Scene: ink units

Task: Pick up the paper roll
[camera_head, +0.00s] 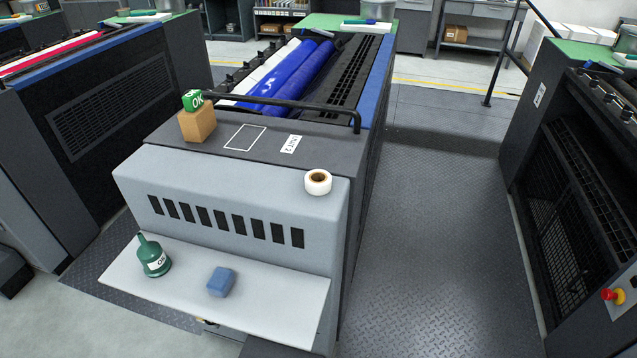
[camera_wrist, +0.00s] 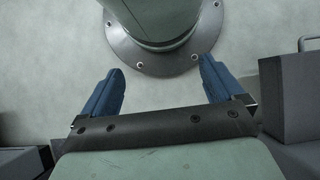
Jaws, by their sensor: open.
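The paper roll (camera_head: 318,182) is a small white roll with a brown core. In the head view it lies near the right end of the grey ink unit's top (camera_head: 235,185), with its core opening facing up. My gripper (camera_wrist: 160,85) shows only in the wrist view. Its two blue fingers are wide apart with nothing between them. It points down at the floor and a round bolted base, away from the roll. The roll is not in the wrist view.
A black rail (camera_head: 290,101) runs behind the roll. The lower white shelf (camera_head: 270,300) holds a green bottle (camera_head: 153,258) and a blue block (camera_head: 221,282).

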